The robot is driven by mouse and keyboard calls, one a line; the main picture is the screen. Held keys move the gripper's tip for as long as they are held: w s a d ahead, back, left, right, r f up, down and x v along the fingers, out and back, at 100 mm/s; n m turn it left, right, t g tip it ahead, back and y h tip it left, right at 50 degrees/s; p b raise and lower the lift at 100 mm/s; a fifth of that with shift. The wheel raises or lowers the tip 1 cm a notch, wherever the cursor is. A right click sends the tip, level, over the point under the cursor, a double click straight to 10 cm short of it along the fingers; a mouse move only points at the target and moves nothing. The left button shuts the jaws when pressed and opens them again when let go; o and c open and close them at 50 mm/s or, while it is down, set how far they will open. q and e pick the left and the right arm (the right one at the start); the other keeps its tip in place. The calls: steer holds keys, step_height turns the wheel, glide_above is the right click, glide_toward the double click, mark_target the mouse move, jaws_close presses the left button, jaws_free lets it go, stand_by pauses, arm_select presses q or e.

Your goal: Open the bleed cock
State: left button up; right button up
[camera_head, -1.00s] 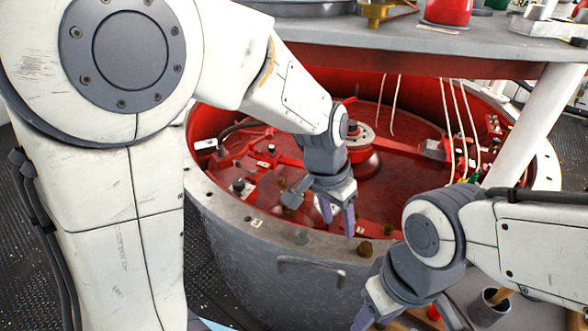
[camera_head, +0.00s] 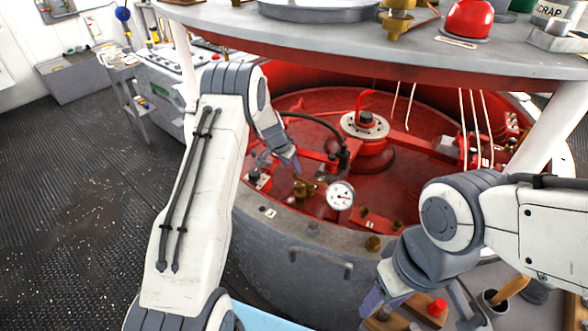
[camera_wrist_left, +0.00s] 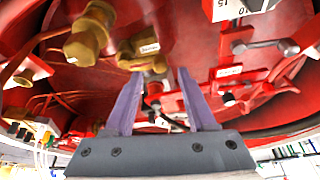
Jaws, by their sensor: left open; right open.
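A brass fitting with a small label (camera_wrist_left: 145,57), likely the bleed cock, is just beyond my left fingertips in the left wrist view. The label is too small to read. In the head view brass fittings (camera_head: 306,188) sit beside a round white gauge (camera_head: 341,195) inside the red drum's near rim. My left gripper (camera_head: 288,163) is over the drum, above and left of that brass. In the wrist view its purple fingers (camera_wrist_left: 158,98) are apart with nothing gripped. My right gripper (camera_head: 378,302) is open and empty outside the drum, at lower right.
The grey drum rim (camera_head: 318,228) has a handle (camera_head: 322,262) on its outside. A grey shelf (camera_head: 340,42) with a red dome (camera_head: 468,18) overhangs the drum. Thin cords (camera_head: 464,125) hang at right. A wooden block with a red knob (camera_head: 437,306) is near my right gripper.

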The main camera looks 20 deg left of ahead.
mark_target(294, 173)
arm_select(q)
steer(key=shift+p+x, duration=0.35)
steer(key=shift+x, duration=1.75)
jaws_close()
